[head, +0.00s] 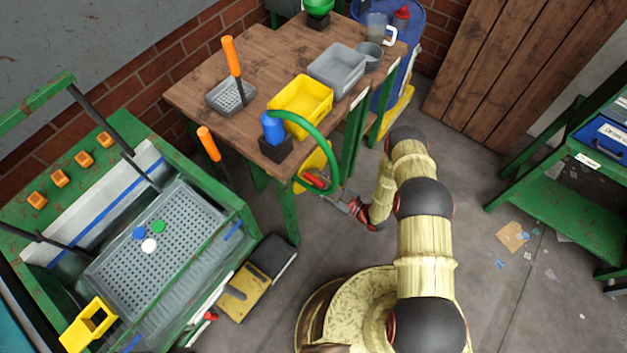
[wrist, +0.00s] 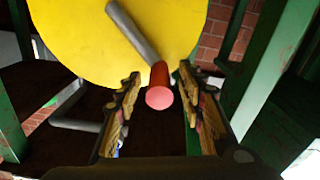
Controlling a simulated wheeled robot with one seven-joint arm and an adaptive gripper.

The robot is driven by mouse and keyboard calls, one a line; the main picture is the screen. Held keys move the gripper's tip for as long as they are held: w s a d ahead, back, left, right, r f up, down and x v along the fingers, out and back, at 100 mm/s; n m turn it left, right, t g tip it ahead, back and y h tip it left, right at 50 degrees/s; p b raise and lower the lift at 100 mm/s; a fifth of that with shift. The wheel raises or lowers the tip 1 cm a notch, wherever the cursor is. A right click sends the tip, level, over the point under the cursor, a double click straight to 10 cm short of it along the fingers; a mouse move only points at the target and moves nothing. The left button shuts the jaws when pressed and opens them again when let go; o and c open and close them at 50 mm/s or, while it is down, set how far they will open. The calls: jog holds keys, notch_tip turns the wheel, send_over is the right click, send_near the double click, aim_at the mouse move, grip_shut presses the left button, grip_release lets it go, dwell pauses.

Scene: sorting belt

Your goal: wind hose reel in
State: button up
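The hose reel's yellow disc (wrist: 90,30) fills the top of the wrist view. In the head view the yellow reel (head: 308,170) is partly hidden under the table's front corner. A grey crank bar (wrist: 133,30) crosses the disc and ends in a red handle (wrist: 160,92), which also shows in the head view (head: 315,180). The green hose (head: 334,148) loops from the tabletop down past the reel. My gripper (wrist: 160,76) is open, with one finger on each side of the red handle and a visible gap on both sides.
The wooden table (head: 195,85) holds a yellow bin (head: 300,108), a grey bin (head: 338,68) and a blue nozzle-like piece (head: 272,128). A green table leg (head: 288,212) stands left of the reel. A green sorting frame (head: 215,285) is at left.

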jog(key=shift+x, duration=0.95)
jog(key=shift+c, duration=1.3)
jog(key=c, duration=0.7)
grip_shut()
